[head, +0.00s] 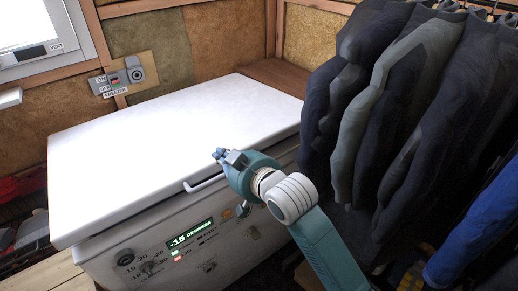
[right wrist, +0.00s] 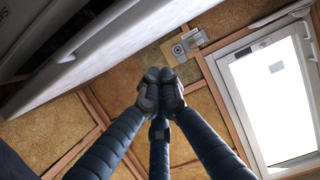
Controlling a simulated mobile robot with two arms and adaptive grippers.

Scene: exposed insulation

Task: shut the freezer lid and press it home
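The chest freezer (head: 150,262) stands against the insulated wall, and its white lid (head: 150,150) lies down or nearly down over it. A dark line runs under the lid's front edge; I cannot tell whether the lid is fully seated. A pale handle (head: 207,184) sticks out from the front edge. My right gripper (head: 220,154) is at that front edge, just right of the handle; contact with the lid is unclear. In the right wrist view its fingers (right wrist: 161,78) are drawn together with nothing visible between them. My left gripper is not in view.
Dark coats (head: 385,100) hang close on the right beside my right arm. A freezer switch panel (head: 120,78) is on the back wall, near a window (head: 35,35). The freezer front has a lit display (head: 191,238) reading -15 and knobs. The lid top is clear.

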